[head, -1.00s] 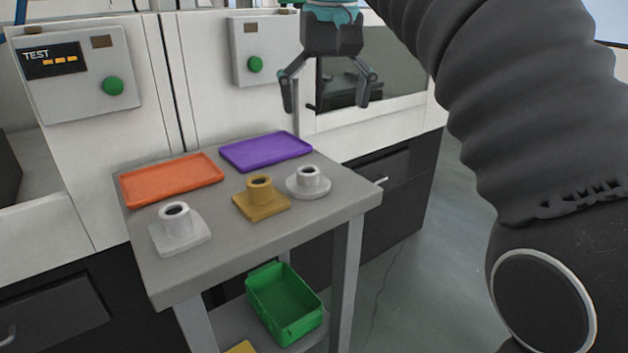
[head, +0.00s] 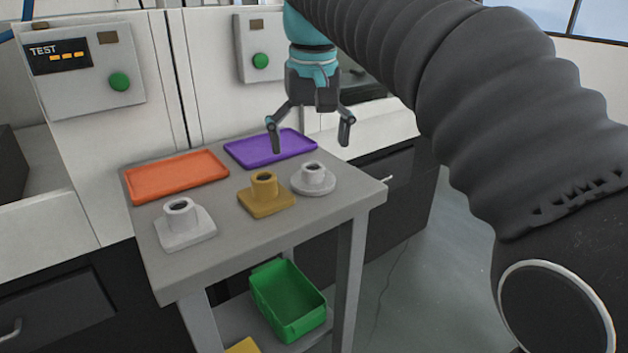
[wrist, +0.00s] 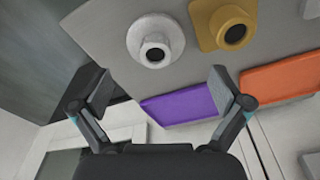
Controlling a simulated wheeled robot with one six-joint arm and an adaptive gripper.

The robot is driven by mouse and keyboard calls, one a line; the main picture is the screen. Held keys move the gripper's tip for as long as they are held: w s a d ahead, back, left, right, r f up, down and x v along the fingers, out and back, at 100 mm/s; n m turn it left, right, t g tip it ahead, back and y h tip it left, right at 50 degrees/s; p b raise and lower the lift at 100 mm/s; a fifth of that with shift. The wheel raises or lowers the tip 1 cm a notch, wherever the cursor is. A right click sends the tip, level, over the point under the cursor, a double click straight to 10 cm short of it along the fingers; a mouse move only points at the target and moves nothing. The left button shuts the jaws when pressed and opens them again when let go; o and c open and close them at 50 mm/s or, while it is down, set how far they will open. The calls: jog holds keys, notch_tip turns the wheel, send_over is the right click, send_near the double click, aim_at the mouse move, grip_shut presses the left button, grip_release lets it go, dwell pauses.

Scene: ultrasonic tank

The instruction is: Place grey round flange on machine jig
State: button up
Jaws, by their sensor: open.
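The grey round flange (head: 313,178) has a round base and a short upright hub. It stands on the right part of the grey table, and it also shows in the wrist view (wrist: 156,38). My gripper (head: 311,148) is open and empty. It hangs above the table with its fingers pointing down, above and apart from the round flange. In the wrist view my gripper's fingertips (wrist: 160,90) are wide apart, with the flange beyond the gap between them. I cannot make out the machine jig for certain in these views.
A gold square flange (head: 265,195) stands just left of the round one, and a grey square flange (head: 184,224) farther left. An orange tray (head: 176,176) and a purple tray (head: 270,147) lie along the table's back. A green bin (head: 288,300) sits on the lower shelf.

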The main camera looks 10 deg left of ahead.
aim_at(313, 170)
jog(key=shift+w+d+f+b, duration=0.1)
jog(key=shift+w+f+b, duration=0.1)
jog(key=shift+f, duration=0.7)
jog(key=shift+w+a+f+b, duration=0.1)
jog(key=shift+f+b, duration=0.05)
jog(key=shift+f, duration=0.75)
jog(key=shift+w+d+f+b, duration=0.1)
jog(key=shift+f+b, duration=0.1)
jog(key=shift+f, duration=0.7)
